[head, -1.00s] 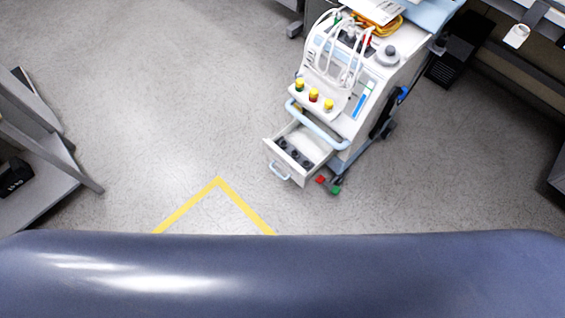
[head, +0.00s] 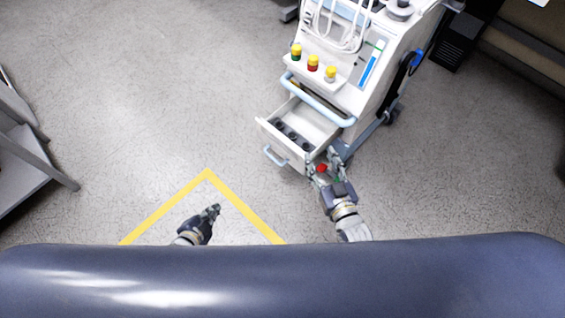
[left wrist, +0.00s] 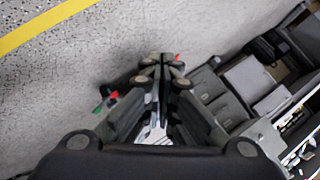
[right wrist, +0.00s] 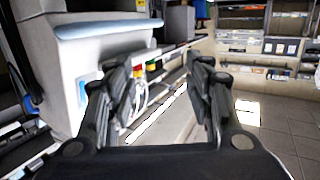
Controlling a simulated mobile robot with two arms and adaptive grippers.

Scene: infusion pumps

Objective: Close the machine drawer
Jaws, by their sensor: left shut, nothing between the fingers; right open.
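The white machine (head: 345,85) stands upright right of centre in the head view. Its drawer (head: 268,137) is pulled out toward the lower left, with a pale blue handle (head: 275,156) on its front and several dark round items inside. My right gripper (head: 325,165) is open and empty beside the drawer's right front corner; whether it touches is unclear. The right wrist view shows its spread fingers (right wrist: 162,75) by the machine's white body. My left gripper (head: 214,211) is shut and empty, left of and nearer than the drawer, and apart from it. Its closed fingers show in the left wrist view (left wrist: 160,62).
A light blue bar (head: 318,100) crosses the machine above the drawer. A red pedal (head: 321,169) lies low beside my right gripper. Yellow tape (head: 208,175) marks the floor. A grey shelf unit (head: 25,165) stands at the left edge. Floor left of the drawer is clear.

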